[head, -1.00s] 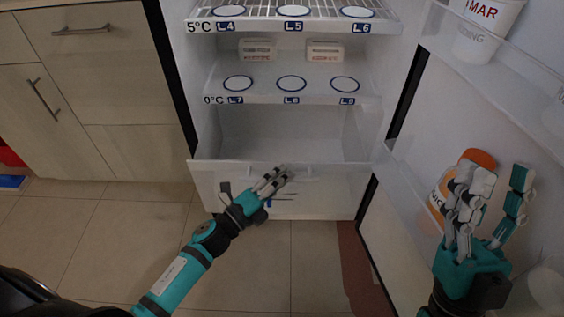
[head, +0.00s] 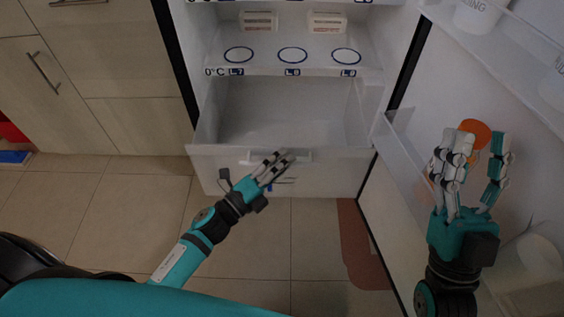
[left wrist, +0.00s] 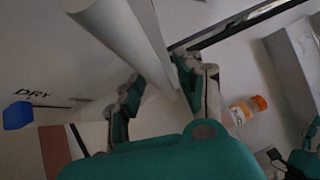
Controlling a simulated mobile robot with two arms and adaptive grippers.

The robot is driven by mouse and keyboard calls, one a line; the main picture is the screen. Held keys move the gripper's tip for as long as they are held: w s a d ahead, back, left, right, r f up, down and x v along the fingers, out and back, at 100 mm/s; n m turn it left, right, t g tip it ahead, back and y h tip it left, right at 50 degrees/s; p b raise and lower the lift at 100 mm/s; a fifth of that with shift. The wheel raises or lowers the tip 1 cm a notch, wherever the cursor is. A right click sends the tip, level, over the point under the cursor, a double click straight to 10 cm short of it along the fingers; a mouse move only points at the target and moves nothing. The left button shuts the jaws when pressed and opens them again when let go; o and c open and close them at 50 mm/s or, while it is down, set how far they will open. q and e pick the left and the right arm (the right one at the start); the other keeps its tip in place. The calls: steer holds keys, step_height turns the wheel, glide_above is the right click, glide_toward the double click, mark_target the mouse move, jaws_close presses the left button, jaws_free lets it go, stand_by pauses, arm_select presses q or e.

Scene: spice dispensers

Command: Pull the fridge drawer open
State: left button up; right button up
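The fridge drawer (head: 310,172) is the lowest white compartment of the fridge. It stands partly pulled out, with its empty inside showing from above. Its pale bar handle (head: 300,156) is on the front. My left gripper (head: 277,164) is at the handle, with its fingers close together across it. In the left wrist view a white bar-like edge (left wrist: 152,40) runs between the fingers of my left gripper (left wrist: 165,85). The exact finger contact is partly hidden. My right gripper (head: 470,155) is open and empty, in front of the fridge door's inner side.
The open fridge door (head: 385,235) stands at the right. An orange-capped bottle (head: 474,132) is behind my right gripper; it also shows in the left wrist view (left wrist: 243,108). Wooden cabinets (head: 110,70) are at the left.

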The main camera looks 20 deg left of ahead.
arm_select(q)
steer(key=shift+r, duration=0.15)
steer(key=v, duration=1.2)
stand_by(0.3)
